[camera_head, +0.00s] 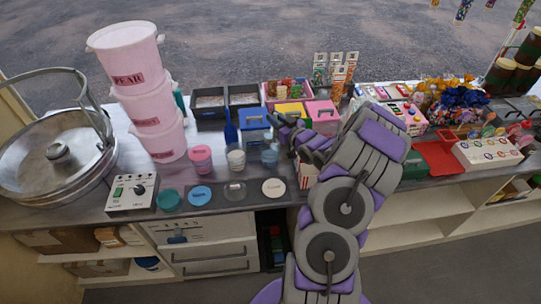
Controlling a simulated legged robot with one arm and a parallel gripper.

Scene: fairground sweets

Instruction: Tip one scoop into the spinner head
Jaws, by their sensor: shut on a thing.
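The spinner head (58,152) is a small round metal piece in the middle of the wide steel bowl (22,196) at the far left, under a raised clear guard. My gripper (285,126) is over the middle of the counter, well right of the bowl. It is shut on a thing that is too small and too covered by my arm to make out. A blue scoop-like tool (230,128) stands left of my gripper, near the jars.
A stack of pink buckets (135,85) stands between bowl and jars. A control box (132,193) and several flat lids (200,194) line the front edge. Lidded boxes (255,122) and dark trays (208,104) stand behind. The counter's right side is crowded with sweets.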

